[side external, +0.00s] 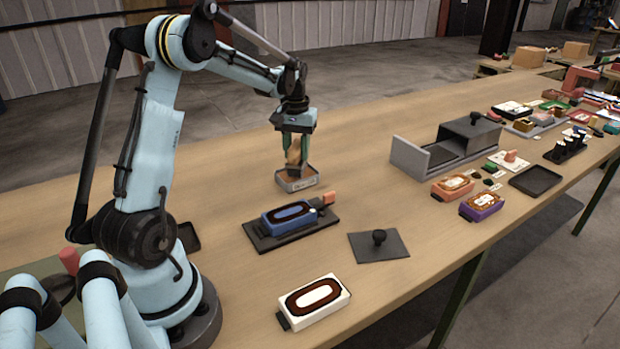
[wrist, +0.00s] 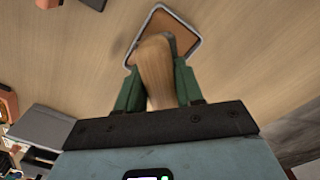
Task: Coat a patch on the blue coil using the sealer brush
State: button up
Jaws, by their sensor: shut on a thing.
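My gripper (side external: 294,148) is shut on the wooden handle of the sealer brush (side external: 294,156). In the wrist view my green fingers (wrist: 158,88) sit on both sides of the brush handle (wrist: 154,70). The brush points down at a small grey-rimmed tray (side external: 310,182) with an orange-brown inside, and its bristle end is hidden. The tray also shows in the wrist view (wrist: 190,27). The blue coil (side external: 289,217), with a dark brown oval winding, lies on a dark plate (side external: 265,243) in front of the tray, apart from the brush.
A coral-handled piece (side external: 328,197) stands at the plate's right end. A dark flat plate with a knob (side external: 379,246) and a white coil (side external: 318,301) lie nearer the front. Orange (side external: 453,186) and purple (side external: 482,205) coils and a grey box (side external: 468,138) stand to the right. The table behind the tray is clear.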

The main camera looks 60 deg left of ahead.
jog(key=shift+f, duration=0.55)
dwell(1.2)
jog(key=shift+r, duration=3.55)
jog(key=shift+d, duration=0.1)
